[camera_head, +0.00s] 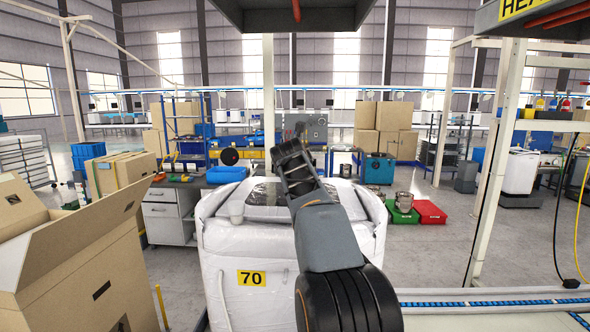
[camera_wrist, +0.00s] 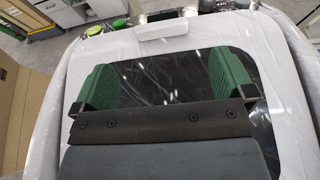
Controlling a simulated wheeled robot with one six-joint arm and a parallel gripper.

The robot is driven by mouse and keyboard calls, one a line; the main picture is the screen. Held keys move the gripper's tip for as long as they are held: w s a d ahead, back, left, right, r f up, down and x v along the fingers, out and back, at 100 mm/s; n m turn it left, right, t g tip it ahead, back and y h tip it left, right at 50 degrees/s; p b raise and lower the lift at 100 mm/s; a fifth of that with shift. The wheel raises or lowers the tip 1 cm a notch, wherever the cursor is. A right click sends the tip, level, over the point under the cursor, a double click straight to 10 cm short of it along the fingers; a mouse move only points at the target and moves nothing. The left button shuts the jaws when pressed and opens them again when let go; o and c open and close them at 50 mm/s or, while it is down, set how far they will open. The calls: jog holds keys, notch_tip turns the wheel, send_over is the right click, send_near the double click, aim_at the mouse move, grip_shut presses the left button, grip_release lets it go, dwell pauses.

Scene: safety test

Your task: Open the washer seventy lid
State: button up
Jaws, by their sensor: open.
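The washer seventy (camera_head: 225,255) is a white body with a yellow "70" label (camera_head: 251,278) on its front. Its lid (camera_head: 265,195) is shut on top, with a white rim and a dark glass window. In the wrist view the dark window (camera_wrist: 165,75) lies below my gripper (camera_wrist: 162,80). The gripper's two green fingers are spread wide, with nothing between them. A small white handle-like piece (camera_wrist: 160,30) sits at the lid's edge beyond the fingers. In the head view my arm covers the right part of the lid.
A large open cardboard box (camera_head: 85,270) stands close at the left. A white post (camera_head: 497,150) and a conveyor (camera_head: 490,303) are at the right. Open floor (camera_head: 435,250) shows to the right of the washer.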

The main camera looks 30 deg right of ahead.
jog(key=p+x, duration=0.2)
jog(key=x, duration=0.7)
jog(key=shift+p, duration=0.3)
jog(key=shift+s, duration=0.1)
